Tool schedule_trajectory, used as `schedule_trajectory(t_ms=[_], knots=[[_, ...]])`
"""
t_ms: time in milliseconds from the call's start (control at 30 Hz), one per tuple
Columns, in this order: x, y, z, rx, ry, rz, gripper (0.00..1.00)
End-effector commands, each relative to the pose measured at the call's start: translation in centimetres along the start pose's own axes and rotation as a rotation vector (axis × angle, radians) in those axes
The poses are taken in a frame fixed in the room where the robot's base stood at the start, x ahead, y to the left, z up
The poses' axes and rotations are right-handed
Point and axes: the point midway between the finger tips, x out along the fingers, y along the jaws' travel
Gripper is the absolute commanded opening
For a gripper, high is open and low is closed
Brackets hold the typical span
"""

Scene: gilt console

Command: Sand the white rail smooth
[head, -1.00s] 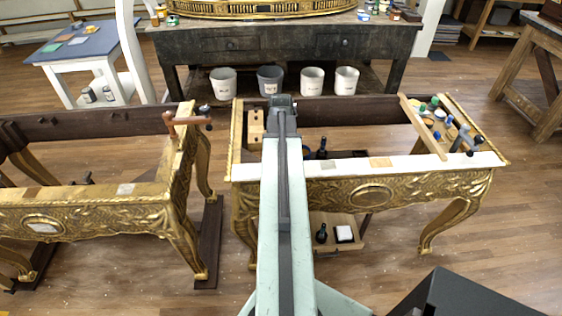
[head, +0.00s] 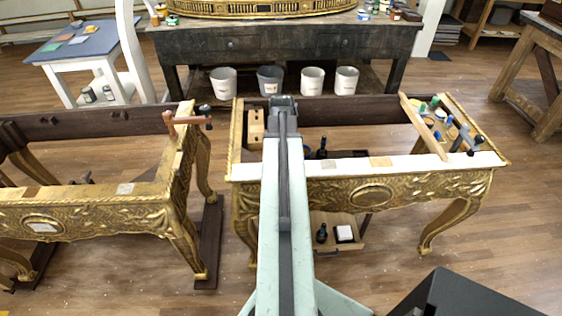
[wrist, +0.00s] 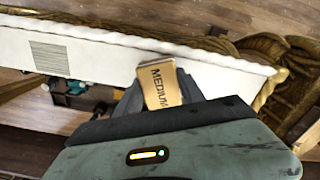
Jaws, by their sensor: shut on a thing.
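The white rail (head: 338,167) is the flat white front top of the right gilt table frame in the head view. It also crosses the wrist view (wrist: 105,58) from upper left to right, with carved gilding along its outer side. My gripper (wrist: 160,90) is shut on a tan sanding block (wrist: 157,84) marked "MEDIUM". The block overlaps the rail near its gilded end; I cannot tell whether it touches. A striped patch (wrist: 48,55) lies on the rail to the left, and shows tan in the head view (head: 380,162). My arm hides the gripper and block there.
A wooden board (head: 423,126) lies across the right side of the frame, beside several jars and tools. A wooden block (head: 256,125) stands at the left end. Another gilt frame (head: 100,210) with a clamp (head: 185,121) stands left, a floor gap between.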

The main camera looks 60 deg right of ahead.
Motion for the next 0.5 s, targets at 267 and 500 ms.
schedule_trajectory(t_ms=[267,500], knots=[[-0.1,0.8,0.3,0.001,0.0,0.003,0.01],[0.2,-0.3,-0.1,-0.001,0.001,0.002,0.01]])
